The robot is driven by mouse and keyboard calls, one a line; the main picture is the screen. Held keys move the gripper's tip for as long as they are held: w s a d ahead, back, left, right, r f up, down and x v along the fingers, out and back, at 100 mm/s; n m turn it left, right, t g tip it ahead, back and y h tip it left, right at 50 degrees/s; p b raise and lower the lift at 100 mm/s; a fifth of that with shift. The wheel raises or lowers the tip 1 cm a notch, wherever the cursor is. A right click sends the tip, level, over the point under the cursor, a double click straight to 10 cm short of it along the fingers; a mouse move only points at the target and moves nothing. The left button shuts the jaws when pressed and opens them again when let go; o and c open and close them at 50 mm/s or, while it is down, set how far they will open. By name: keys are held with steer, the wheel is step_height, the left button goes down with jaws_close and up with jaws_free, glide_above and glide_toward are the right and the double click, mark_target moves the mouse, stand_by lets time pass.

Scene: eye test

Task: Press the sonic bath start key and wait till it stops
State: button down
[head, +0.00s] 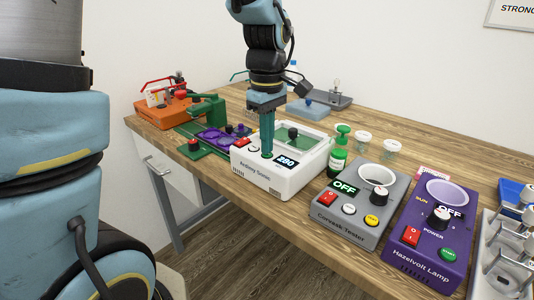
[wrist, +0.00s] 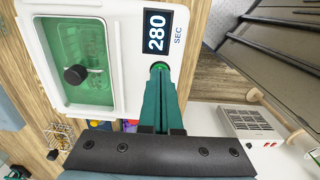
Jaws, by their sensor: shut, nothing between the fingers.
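The sonic bath (head: 262,179) is a white box on the bench, with a green-tinted lid with a black knob and a dark display reading 280. In the wrist view, the sonic bath (wrist: 122,60) shows its display (wrist: 157,32) with 280 SEC. A round green key (wrist: 160,66) sits beside the display, largely hidden by my fingertips. My gripper (head: 267,152) points straight down with its green fingers shut and empty. Its tips are at the green key, touching or very close to it; I cannot tell whether the key is pressed down. A red switch (head: 241,143) is left of the fingers.
A green bottle (head: 338,160) and small white-lidded jars are behind. An orange device (head: 168,112) and green press (head: 208,108) stand at left. The bench's front edge is close.

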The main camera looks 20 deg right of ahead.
steer(key=shift+f, duration=0.2)
step_height(320, 180, up, 8)
steer(key=p, duration=0.6)
steer(key=shift+p, duration=0.4)
stand_by(0.4)
steer(key=a+f+m, duration=0.2)
steer(key=a+m, duration=0.1)
steer(key=a, duration=0.9)
steer(key=w+a+f+m+t, duration=0.1)
steer(key=a+f+m, duration=0.2)
steer(key=a, duration=1)
steer(key=shift+a+m+t, duration=0.2)
steer(key=shift+m+t, duration=0.1)
steer(key=shift+m, duration=0.2)
